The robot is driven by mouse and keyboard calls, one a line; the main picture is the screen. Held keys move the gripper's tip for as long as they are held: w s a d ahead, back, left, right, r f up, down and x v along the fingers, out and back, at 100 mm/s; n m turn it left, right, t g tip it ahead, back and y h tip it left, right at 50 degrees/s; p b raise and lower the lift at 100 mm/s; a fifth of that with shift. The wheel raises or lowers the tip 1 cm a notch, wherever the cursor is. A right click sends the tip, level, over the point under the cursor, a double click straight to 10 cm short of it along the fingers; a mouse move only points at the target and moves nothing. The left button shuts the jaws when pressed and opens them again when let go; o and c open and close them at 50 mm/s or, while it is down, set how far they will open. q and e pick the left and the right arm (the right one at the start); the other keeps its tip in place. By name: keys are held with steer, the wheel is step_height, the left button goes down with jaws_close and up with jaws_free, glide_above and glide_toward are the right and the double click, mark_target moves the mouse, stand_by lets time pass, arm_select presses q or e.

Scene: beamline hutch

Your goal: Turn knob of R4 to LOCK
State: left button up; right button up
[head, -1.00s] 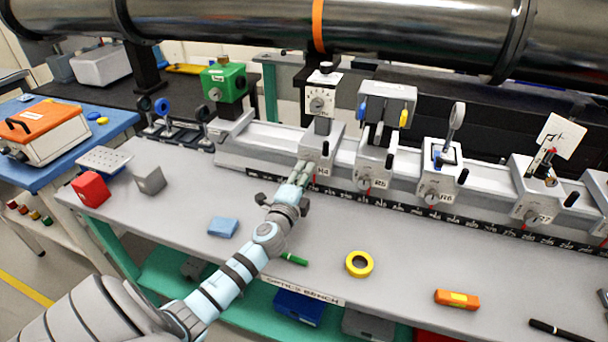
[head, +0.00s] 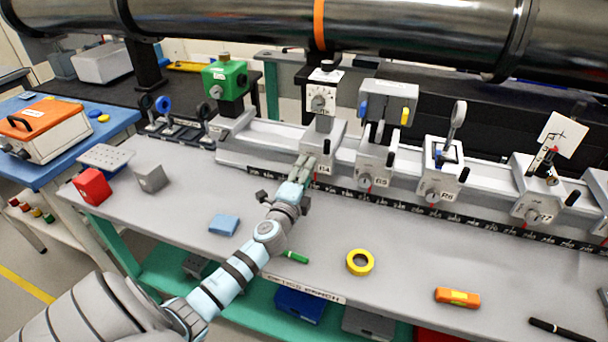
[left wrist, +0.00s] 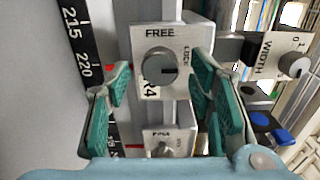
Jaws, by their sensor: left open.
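The R4 carrier (head: 322,138) stands on the rail, below the box with a dial. In the left wrist view the R4 knob (left wrist: 158,68) is a round grey knob on a pale plate (left wrist: 148,32). FREE is printed above it and LOCK at its right. A dark mark on the knob points right, toward LOCK. My left gripper (head: 305,162) is at the front of R4 and hides the knob in the head view. In the left wrist view its green-padded fingers (left wrist: 160,88) are open, one on each side of the knob, apart from it. My right gripper is not in view.
Carriers R5 (head: 373,160), R6 (head: 440,165) and R7 (head: 535,190) stand along the rail to the right. A second knob (left wrist: 162,146) shows below R4's in the wrist view. A large pipe (head: 420,35) crosses overhead. Yellow tape (head: 348,264) lies on the bench.

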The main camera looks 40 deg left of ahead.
arm_select(q)
steer(key=v, duration=1.2)
